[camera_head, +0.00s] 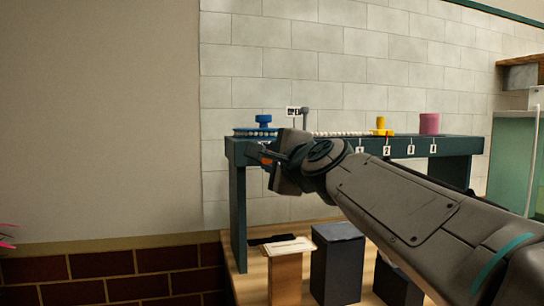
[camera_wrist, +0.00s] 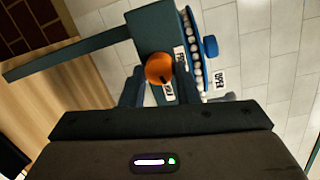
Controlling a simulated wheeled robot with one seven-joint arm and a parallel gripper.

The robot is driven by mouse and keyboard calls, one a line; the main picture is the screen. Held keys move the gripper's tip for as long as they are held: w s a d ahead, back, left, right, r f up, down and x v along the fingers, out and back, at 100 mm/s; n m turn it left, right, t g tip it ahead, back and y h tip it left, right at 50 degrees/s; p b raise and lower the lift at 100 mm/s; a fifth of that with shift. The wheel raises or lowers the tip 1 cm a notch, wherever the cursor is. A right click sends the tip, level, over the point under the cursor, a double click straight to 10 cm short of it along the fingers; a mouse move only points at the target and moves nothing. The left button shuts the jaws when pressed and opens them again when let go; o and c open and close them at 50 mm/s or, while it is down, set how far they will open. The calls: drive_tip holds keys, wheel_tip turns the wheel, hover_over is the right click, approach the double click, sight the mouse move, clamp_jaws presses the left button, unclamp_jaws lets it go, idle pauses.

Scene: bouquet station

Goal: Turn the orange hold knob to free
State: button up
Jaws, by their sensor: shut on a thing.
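The orange hold knob (camera_wrist: 159,68) is on the end of a dark teal bench beam in the wrist view. A white label (camera_wrist: 169,92) that seems to read HOLD is just below it, and another (camera_wrist: 180,58), seemingly FREE, is to its right. In the head view, only a small orange patch of the knob (camera_head: 265,161) shows beside my gripper (camera_head: 270,157). My gripper is shut on the knob at the bench's left front corner.
A blue round fixture (camera_head: 263,121) with white beads along its side sits above the knob. A yellow piece (camera_head: 381,124) and a pink cylinder (camera_head: 429,124) stand farther right on the bench (camera_head: 460,146). Boxes (camera_head: 337,262) stand below.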

drive_tip(key=n+h+p, duration=0.1)
drive_tip(key=n, duration=0.3)
drive_tip(key=n+p, duration=0.1)
drive_tip(key=n, duration=0.4)
drive_tip(key=n+h+p, duration=0.1)
drive_tip(key=n, duration=0.3)
drive_tip(key=shift+a+r+h+p, duration=0.15)
drive_tip(key=shift+a+h+p, duration=0.15)
drive_tip(key=shift+p, duration=0.1)
drive_tip(key=shift+n, duration=0.4)
drive_tip(key=o, duration=1)
drive_tip(key=shift+s, duration=0.1)
